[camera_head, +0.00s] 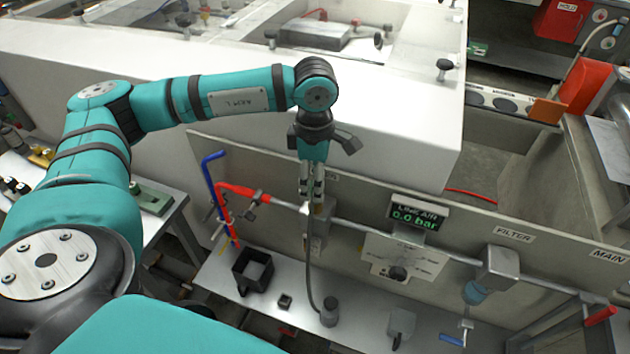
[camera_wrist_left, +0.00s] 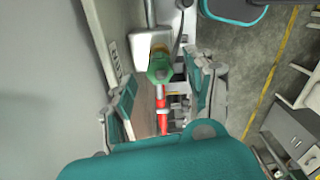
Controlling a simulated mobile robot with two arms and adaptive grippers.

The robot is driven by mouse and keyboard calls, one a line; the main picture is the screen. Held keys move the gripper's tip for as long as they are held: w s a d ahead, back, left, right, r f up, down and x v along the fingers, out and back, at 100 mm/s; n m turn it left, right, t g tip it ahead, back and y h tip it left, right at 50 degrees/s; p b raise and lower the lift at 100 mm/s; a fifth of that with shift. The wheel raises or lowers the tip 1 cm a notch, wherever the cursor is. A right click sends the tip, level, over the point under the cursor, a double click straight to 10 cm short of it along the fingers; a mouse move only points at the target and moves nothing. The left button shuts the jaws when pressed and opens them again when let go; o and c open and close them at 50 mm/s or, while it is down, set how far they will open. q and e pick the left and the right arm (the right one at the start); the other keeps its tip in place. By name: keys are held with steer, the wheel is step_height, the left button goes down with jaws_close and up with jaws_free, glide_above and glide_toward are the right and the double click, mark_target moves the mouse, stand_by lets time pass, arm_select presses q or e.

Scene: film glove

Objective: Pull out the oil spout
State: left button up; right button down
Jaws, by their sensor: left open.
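My left gripper (camera_head: 312,200) points down at the pipe along the panel, just above a grey box-like fitting (camera_head: 316,236). In the left wrist view my left gripper (camera_wrist_left: 163,92) is open, a finger on either side. A green piece (camera_wrist_left: 160,64) on a grey housing (camera_wrist_left: 153,46) shows beyond and between the fingers, with clearance visible at both sides. A thin grey hose (camera_head: 309,278) runs down from the fitting to a small grey cylinder (camera_head: 329,311). I cannot tell for sure which part is the oil spout. My right gripper is not in view.
A red pipe (camera_head: 240,189) and a blue pipe (camera_head: 213,183) stand left of the gripper. A display (camera_head: 416,215) reads 0.0 bar. An open black box (camera_head: 253,271) sits on the bench (camera_head: 360,310). A filter unit (camera_head: 497,264) is at the right.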

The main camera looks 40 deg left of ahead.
arm_select(q)
steer(key=shift+f, duration=1.25)
steer(key=shift+c, duration=0.4)
jaws_close()
